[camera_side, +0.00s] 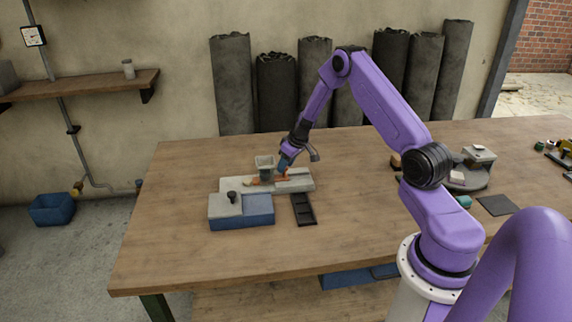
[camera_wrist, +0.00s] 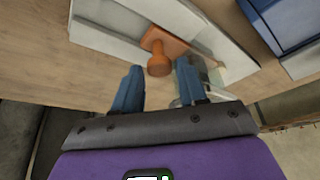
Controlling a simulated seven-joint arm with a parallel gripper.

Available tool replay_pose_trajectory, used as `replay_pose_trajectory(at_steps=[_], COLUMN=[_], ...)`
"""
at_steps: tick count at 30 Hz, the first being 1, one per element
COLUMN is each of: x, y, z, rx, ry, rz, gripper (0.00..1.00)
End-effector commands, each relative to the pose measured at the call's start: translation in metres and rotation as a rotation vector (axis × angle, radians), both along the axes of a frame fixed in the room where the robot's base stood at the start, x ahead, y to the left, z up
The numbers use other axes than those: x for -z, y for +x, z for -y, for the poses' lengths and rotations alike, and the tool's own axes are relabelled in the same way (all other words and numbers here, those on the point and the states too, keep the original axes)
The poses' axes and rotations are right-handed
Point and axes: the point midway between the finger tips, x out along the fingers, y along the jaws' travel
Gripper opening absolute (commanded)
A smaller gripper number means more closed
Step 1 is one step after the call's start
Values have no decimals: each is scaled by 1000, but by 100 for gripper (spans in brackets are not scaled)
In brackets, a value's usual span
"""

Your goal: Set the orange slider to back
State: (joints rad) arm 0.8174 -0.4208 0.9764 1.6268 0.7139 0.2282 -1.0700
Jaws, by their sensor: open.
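The orange slider (camera_wrist: 158,60) shows in the wrist view as a round knob on a flat orange plate, set in a light grey track (camera_wrist: 105,17). In the side view the orange parts (camera_side: 252,182) sit on the grey track block (camera_side: 304,182), partly hidden by my gripper and a cup. My gripper (camera_wrist: 155,85) is open, its two blue fingers apart, with the knob just beyond and between the fingertips. Whether a finger touches the knob I cannot tell. In the side view my gripper (camera_side: 284,166) is low over the track block.
A clear-grey cup (camera_side: 264,168) stands at the track, close to my gripper. A blue box with a grey lid and black knob (camera_side: 233,200) is in front. A black tray (camera_side: 303,210) lies to the right. The table's left side is clear.

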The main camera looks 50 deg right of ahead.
Motion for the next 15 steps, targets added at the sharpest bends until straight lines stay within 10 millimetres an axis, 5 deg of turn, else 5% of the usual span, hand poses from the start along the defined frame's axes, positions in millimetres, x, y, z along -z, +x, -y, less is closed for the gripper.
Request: replay_pose_trajectory(at_steps=[11,15], x=[4,4], y=[2,2], z=[0,0], rx=[-1,0], ry=[-1,0], rz=[1,1], gripper=[42,0])
